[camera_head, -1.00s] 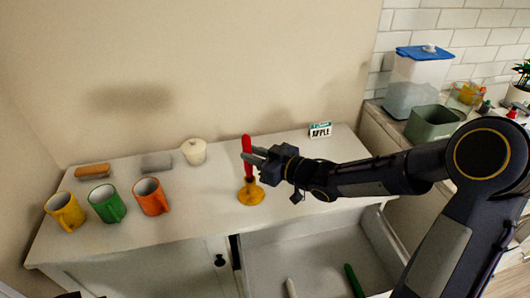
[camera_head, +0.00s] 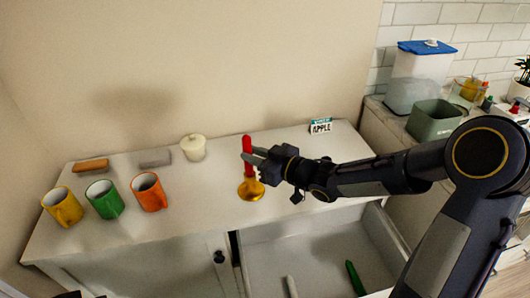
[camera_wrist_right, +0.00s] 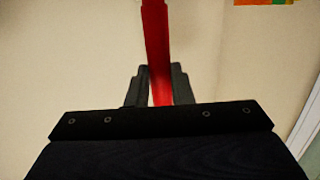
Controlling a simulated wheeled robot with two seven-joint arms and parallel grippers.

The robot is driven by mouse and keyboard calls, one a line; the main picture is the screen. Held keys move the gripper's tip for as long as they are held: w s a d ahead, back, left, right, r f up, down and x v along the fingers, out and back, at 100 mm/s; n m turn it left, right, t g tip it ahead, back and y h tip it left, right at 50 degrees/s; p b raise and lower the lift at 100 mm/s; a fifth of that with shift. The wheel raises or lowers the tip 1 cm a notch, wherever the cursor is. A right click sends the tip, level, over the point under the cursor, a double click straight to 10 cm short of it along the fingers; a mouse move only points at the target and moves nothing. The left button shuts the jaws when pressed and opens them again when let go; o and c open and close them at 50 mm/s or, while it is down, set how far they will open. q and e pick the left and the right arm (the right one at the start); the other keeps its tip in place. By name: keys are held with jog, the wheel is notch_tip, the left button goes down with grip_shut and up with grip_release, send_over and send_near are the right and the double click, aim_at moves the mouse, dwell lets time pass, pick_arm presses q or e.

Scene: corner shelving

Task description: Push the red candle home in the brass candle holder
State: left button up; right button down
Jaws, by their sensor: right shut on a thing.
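The red candle (camera_head: 247,144) stands upright above the brass candle holder (camera_head: 251,189) on the white cabinet top. My right gripper (camera_head: 249,157) is shut on the candle, coming in from the right. In the right wrist view the candle (camera_wrist_right: 157,45) runs up between the two fingers (camera_wrist_right: 158,88). The candle's lower end is at the holder; I cannot tell how deep it sits, since the fingers hide part of it. The holder does not show in the wrist view. My left gripper is not in view.
Yellow (camera_head: 63,207), green (camera_head: 104,199) and orange (camera_head: 149,192) mugs stand at left on the cabinet top (camera_head: 200,225). Behind are a sponge (camera_head: 155,158), a brush (camera_head: 91,166), a white lidded pot (camera_head: 193,147) and an APPLE box (camera_head: 320,126). An open drawer (camera_head: 325,250) holds candles.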

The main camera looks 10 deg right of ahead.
jog(key=shift+f+b, duration=0.45)
jog(key=shift+f, duration=0.15)
jog(key=c, duration=1.2)
grip_release()
jog(key=v, duration=0.8)
jog(key=shift+d+p, duration=0.1)
jog(key=shift+p, duration=0.2)
